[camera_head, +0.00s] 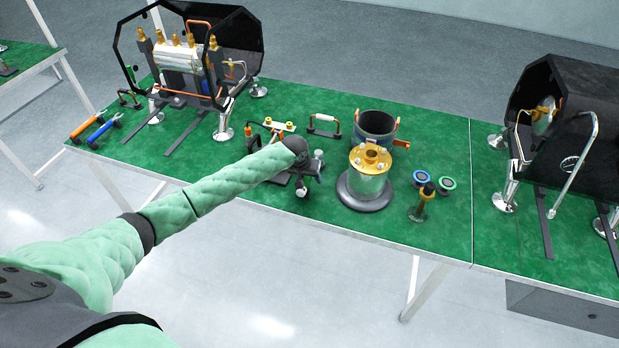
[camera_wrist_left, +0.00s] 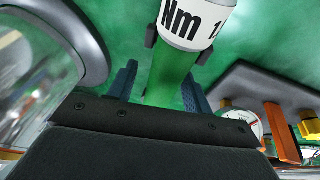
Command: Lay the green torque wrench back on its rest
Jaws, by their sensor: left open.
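The green torque wrench (camera_wrist_left: 172,82) shows in the left wrist view, with a white band marked "Nm" at the top. My left gripper (camera_wrist_left: 158,92) is open, with one blue finger on each side of the green handle and a strip of green on both sides. Small dark supports (camera_wrist_left: 151,36) flank the white band and look like parts of the rest. In the head view my left gripper (camera_head: 303,184) is low over the table's front part. The wrench is hidden or too small to make out there. My right gripper is in neither view.
A brass-topped boiler (camera_head: 371,185) on a round grey base stands right of the gripper. A plate with fittings and a gauge (camera_wrist_left: 243,117) lies close by in the wrist view. Green mat (camera_head: 440,130) is clear at the back right.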

